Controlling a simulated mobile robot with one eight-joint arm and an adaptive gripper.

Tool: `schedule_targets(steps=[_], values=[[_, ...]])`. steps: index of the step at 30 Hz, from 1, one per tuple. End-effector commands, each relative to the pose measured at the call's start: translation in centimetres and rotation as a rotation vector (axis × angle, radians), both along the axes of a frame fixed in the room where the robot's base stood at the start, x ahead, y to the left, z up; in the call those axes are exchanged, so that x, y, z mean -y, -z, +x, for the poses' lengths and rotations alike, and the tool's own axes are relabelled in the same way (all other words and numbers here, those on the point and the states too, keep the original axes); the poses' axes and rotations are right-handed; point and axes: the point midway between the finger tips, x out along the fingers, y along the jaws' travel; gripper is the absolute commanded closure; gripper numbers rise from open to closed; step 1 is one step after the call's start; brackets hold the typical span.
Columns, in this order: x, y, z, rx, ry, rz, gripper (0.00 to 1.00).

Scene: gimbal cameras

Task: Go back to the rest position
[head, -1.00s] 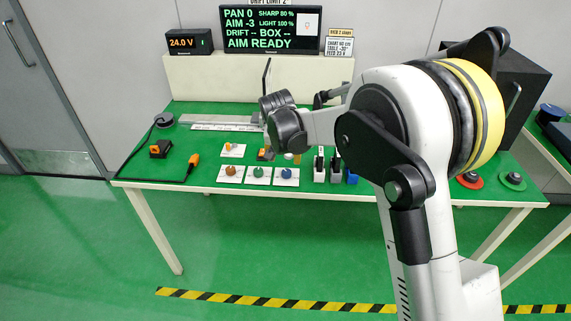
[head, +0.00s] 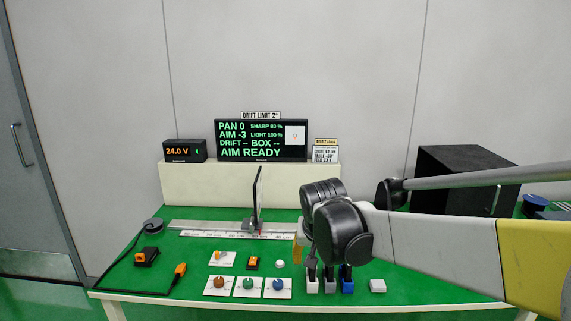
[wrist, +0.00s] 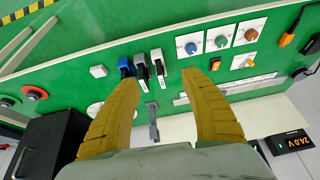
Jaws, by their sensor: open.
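My gripper (head: 299,250) hangs over the front middle of the green bench (head: 150,250), its tips partly hidden behind my black wrist. In the wrist view my gripper (wrist: 159,78) shows two yellow-brown fingers spread wide with nothing between them. Below the fingers lie the bench top and a row of lever switches (wrist: 141,68), apart from the fingertips as far as I can tell. My arm reaches in from the right edge of the head view.
Brown, green and blue knobs (head: 248,284) stand left of the switches. A display (head: 261,140) reads AIM READY, with a 24.0 V meter (head: 184,150) beside it. A thin dark upright panel (head: 256,195) stands on the rail. A black box (head: 465,180) is at right.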

Motion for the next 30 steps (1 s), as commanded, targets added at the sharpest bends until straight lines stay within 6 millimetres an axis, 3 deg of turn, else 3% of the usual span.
schedule_targets(steps=[3, 7, 15, 21, 30], values=[[3.5, -2.4, -5.0, 0.028, -0.013, 0.003, 0.47], [6.6, -3.8, -10.4, 0.062, -0.03, 0.0, 0.47], [10.8, -2.6, -20.7, 0.132, -0.058, -0.016, 0.47], [11.9, -0.9, -24.4, 0.163, -0.069, -0.027, 0.47], [12.1, -0.5, -25.0, 0.17, -0.072, -0.03, 0.47]])
